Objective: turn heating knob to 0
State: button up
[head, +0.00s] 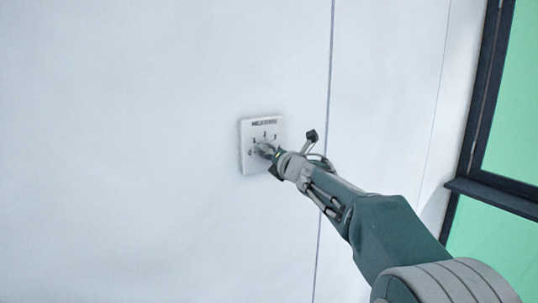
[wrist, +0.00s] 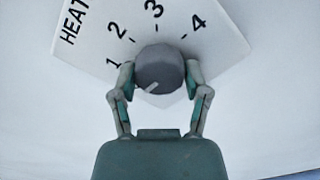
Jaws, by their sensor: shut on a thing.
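A white square heating panel (head: 249,163) is fixed to the wall. In the wrist view the panel (wrist: 222,48) shows part of the word "HEAT" and the numbers 1 to 4 in an arc; no 0 shows there. The round grey heating knob (wrist: 160,66) sits between the fingers of my gripper (wrist: 160,78), which is shut on it from both sides. The knob's pale pointer mark faces the lower left, past the 1. In the head view my gripper (head: 268,152) is at the panel's lower right part and hides much of the knob.
The white wall (head: 120,150) around the panel is bare. A vertical seam runs down the wall right of the panel. A dark-framed window (head: 510,140) with green panes is at the far right.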

jog(key=shift+f, duration=0.5)
jog(key=o, duration=1.1)
jog(key=shift+a, duration=0.1)
jog(key=shift+o, duration=0.2)
jog(key=shift+r, duration=0.2)
jog(key=shift+r, duration=0.1)
jog(key=shift+s, duration=0.1)
jog(key=v, duration=1.1)
jog(key=shift+s+d, duration=0.2)
jog(key=shift+d, duration=0.05)
